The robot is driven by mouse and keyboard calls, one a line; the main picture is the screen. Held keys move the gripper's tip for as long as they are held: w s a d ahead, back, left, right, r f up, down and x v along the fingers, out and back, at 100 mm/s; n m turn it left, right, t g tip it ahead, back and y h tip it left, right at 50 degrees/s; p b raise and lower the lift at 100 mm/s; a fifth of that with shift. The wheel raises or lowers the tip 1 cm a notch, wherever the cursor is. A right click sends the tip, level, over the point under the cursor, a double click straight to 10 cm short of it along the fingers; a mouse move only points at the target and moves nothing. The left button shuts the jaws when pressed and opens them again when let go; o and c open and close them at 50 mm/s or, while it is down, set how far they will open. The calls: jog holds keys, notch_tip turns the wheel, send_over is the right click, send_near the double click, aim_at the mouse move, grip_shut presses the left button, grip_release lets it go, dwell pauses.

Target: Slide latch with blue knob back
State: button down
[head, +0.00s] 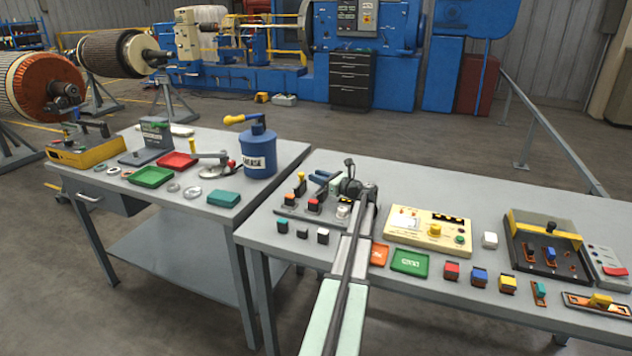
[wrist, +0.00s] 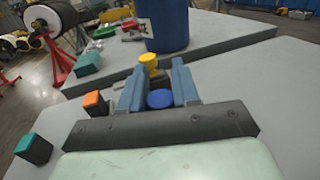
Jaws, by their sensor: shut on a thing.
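The blue knob (wrist: 160,98) shows in the wrist view as a round blue top between the two blue fingers of my gripper (wrist: 158,85). My gripper is shut on this knob. A yellow knob (wrist: 148,60) stands just beyond the fingertips, and an orange knob (wrist: 95,103) stands to their left. In the head view my gripper (head: 323,177) is over the right part of a grey latch panel (head: 290,211) on the right table. The blue knob cannot be made out there, and the latch under it is hidden in both views.
Small blocks, including a teal one (head: 283,226), stand in front of the panel. A yellow meter box (head: 427,230) and a green tray (head: 411,262) lie to its right. A blue grease can (head: 259,150) stands on the left table (head: 222,222), beyond the gripper in the wrist view.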

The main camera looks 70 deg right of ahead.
jog(key=shift+d, duration=0.55)
jog(key=c, duration=0.9)
grip_release()
jog(key=shift+s+a, duration=0.1)
jog(key=shift+a, duration=0.05)
jog(key=v, duration=1.3)
jog(key=shift+s, duration=0.3)
